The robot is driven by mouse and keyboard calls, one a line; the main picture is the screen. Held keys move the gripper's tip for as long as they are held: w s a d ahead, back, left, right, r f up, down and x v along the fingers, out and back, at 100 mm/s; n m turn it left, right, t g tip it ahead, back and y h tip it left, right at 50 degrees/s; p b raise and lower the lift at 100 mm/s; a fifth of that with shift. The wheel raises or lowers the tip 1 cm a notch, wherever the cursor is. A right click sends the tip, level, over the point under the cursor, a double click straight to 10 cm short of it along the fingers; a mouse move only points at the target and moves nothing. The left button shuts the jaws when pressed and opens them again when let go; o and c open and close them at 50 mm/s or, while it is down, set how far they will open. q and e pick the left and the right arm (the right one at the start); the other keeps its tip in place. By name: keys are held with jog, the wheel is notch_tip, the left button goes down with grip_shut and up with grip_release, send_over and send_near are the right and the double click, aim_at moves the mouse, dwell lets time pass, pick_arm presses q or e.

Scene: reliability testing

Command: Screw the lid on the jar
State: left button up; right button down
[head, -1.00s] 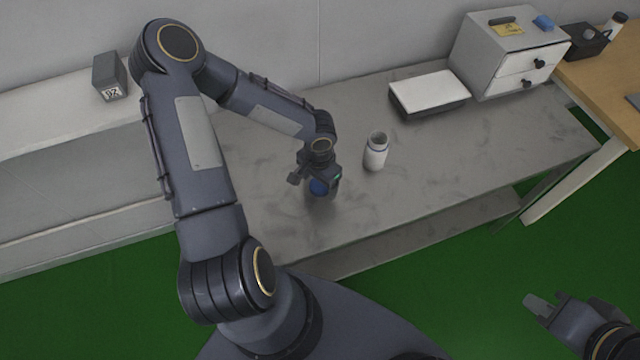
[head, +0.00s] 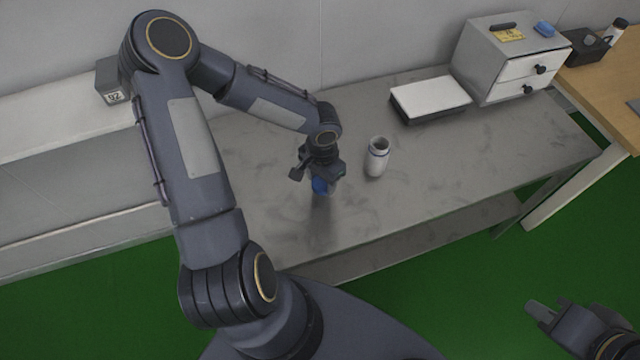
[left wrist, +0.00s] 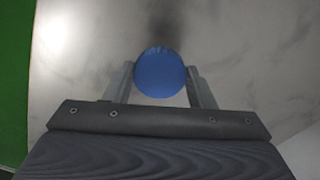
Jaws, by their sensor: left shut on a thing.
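The white jar (head: 377,158) stands upright and open on the grey table, with a dark ring near its mouth. The round blue lid (head: 321,186) is held by my left gripper (head: 319,180), to the left of the jar and apart from it. In the left wrist view the lid (left wrist: 160,72) sits between the two fingers of my left gripper (left wrist: 161,82), with the table surface behind it. The gripper partly hides the lid in the head view. My right gripper (head: 540,312) is at the lower right, over the green floor, away from the table; its fingers are only partly distinguishable.
On the grey table (head: 440,165), a white-topped flat box (head: 430,98) and a drawer cabinet (head: 505,70) stand at the back right. A small dark box (head: 112,82) is on the left ledge. The table right of the jar is clear.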

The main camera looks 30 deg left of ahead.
pick_arm(q)
jog(key=d+r+b, duration=0.2)
jog(key=d+r, duration=0.7)
jog(key=d, duration=0.4)
jog(key=shift+w+d+b, duration=0.35)
jog(key=shift+r, duration=0.1)
jog(key=w+a+f+n, duration=0.1)
jog(key=a+f, duration=0.1)
jog(key=a, duration=0.1)
jog(key=w+a+f, duration=0.1)
jog(key=a+f, duration=0.2)
jog(key=w+a+f+n, duration=0.1)
jog(key=w+a+f, duration=0.1)
jog(key=a, duration=0.1)
jog(key=shift+a+f+n, duration=0.15)
jog(key=shift+a+n, duration=0.05)
jog(key=shift+n, duration=0.1)
